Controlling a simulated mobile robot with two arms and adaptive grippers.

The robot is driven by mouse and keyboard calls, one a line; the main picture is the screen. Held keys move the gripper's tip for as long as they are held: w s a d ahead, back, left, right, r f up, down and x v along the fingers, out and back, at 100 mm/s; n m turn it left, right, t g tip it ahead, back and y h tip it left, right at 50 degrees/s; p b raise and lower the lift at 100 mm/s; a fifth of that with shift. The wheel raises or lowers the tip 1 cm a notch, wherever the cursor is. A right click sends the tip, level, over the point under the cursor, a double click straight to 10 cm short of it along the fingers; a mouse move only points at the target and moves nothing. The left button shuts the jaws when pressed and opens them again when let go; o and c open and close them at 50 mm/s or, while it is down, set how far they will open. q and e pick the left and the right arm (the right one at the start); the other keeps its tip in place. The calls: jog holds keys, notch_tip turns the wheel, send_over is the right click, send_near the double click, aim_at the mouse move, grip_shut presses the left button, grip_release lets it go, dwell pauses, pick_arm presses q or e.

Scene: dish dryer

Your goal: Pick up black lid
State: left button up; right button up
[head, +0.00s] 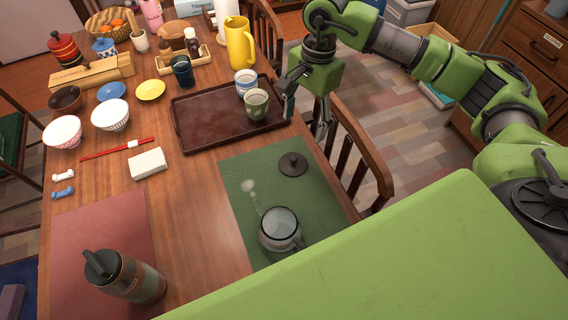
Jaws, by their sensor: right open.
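The black lid (293,164), a small dark disc with a knob on top, lies on the green placemat (236,180). My right gripper (305,118) is open and empty. It points down near the table's right edge, above and slightly right of the lid in the picture, beside the brown tray. It does not touch the lid. My left gripper is not in view.
A brown tray (190,136) with two cups stands just left of my right gripper. A chair (355,150) stands against the table's right edge. A dark bottle (124,276) stands on the red mat at lower left. Bowls, plates and a yellow pitcher (240,43) fill the far side.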

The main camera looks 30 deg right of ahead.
jog(key=p, duration=0.1)
send_over(294, 158)
jog(key=d, duration=0.2)
notch_tip(294, 158, down, 8)
jog(key=shift+a, duration=0.1)
jog(key=shift+a+f, duration=0.25)
jog(key=shift+f, duration=0.15)
jog(key=f, duration=0.2)
jog(key=a+f+p, duration=0.1)
jog(key=f, duration=0.1)
jog(key=shift+w+a+f, duration=0.15)
jog(key=shift+f, duration=0.15)
jog(key=c, duration=1)
jog(key=shift+c, duration=1.1)
jog(key=shift+s+f, duration=0.1)
jog(key=shift+s, duration=0.15)
jog(key=shift+c, duration=1.1)
